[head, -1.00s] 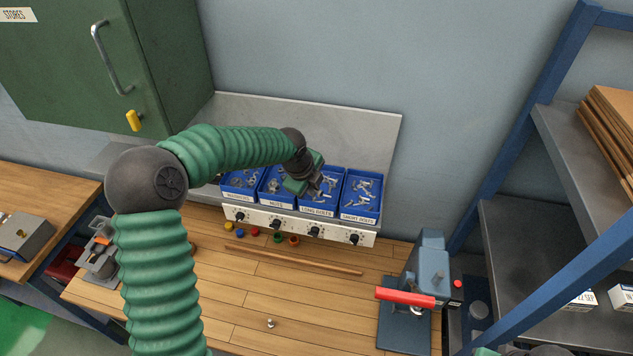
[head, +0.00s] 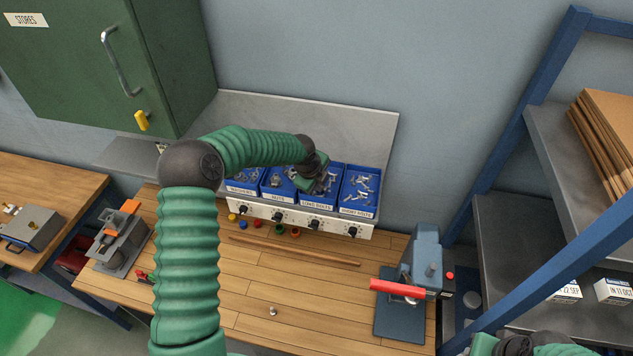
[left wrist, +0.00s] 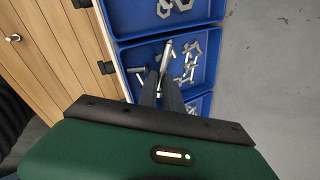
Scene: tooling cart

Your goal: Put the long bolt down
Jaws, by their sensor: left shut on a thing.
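My left gripper (head: 318,190) is over the long bolts bin (head: 312,222), the third blue bin from the left. In the left wrist view its fingers (left wrist: 160,88) are shut on a long silver bolt (left wrist: 166,56), which stands up tilted between the fingertips. Several other bolts (left wrist: 187,68) lie loose in the same bin. I cannot tell whether the held bolt touches them. In the head view the gripper hides much of the bin and the held bolt. Only part of my right arm shows at the bottom right, and its fingers are out of view.
Blue bins of washers (head: 242,187), nuts (head: 277,193) and short bolts (head: 358,193) stand alongside. A white panel with black knobs (head: 300,219) runs below them. A small metal piece (head: 272,311) lies on the open bench. A red-handled press (head: 422,265) stands right.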

